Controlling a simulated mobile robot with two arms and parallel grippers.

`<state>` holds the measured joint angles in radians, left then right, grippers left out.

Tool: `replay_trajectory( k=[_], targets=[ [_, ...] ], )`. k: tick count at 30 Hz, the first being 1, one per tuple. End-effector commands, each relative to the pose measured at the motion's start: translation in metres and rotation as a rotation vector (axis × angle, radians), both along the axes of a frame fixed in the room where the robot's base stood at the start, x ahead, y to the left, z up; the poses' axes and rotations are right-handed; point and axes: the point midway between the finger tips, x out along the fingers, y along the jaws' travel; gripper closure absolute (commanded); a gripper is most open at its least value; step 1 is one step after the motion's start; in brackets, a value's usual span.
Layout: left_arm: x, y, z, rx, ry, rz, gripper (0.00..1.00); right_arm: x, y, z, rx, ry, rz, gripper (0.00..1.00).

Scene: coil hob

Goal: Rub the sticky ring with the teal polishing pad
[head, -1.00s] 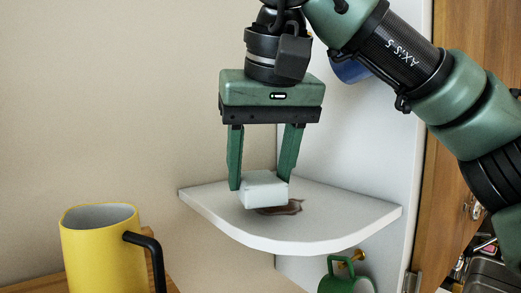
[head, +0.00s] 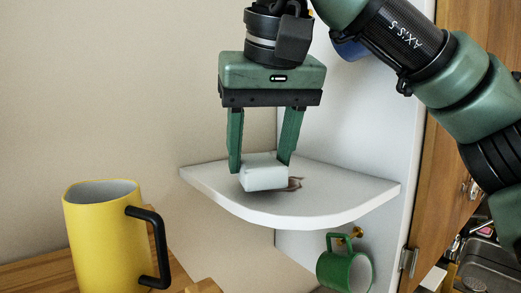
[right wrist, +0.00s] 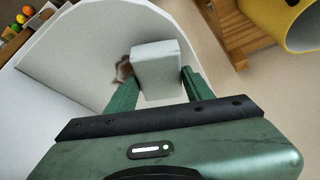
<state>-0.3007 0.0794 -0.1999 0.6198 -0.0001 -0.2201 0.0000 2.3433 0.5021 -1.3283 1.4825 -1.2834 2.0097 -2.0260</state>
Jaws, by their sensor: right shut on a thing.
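A pale, nearly white block-shaped pad (head: 264,177) is held between the fingertips of my right gripper (head: 261,160); no clear teal colour shows on it. The gripper points down and is shut on the pad, low over the white corner shelf (head: 345,192). A brown smear (head: 295,184) on the shelf shows just right of the pad, partly hidden by it. In the right wrist view the pad (right wrist: 156,68) is between the fingers, with the smear (right wrist: 123,69) beside its left side. I cannot tell surely whether the pad touches the shelf. My left gripper is not in view.
A yellow mug (head: 95,240) with a black handle stands on wood at the lower left. A green mug (head: 335,266) hangs from a brass hook under the shelf. A white side panel (head: 410,155) and wooden door (head: 450,180) stand to the right.

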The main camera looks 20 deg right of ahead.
Motion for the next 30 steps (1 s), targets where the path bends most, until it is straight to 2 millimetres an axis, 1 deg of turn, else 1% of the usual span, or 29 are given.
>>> replay_trajectory(
  k=[23,26,30],
  targets=[
    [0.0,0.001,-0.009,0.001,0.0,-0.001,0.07,0.0,0.0,-0.016,0.0,0.0,-0.001,0.8],
    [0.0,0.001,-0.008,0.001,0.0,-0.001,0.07,0.0,-0.001,-0.015,0.0,0.0,-0.001,0.8],
    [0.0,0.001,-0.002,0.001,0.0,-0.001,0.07,0.003,-0.007,-0.014,0.001,0.002,-0.001,0.8]
  ],
)
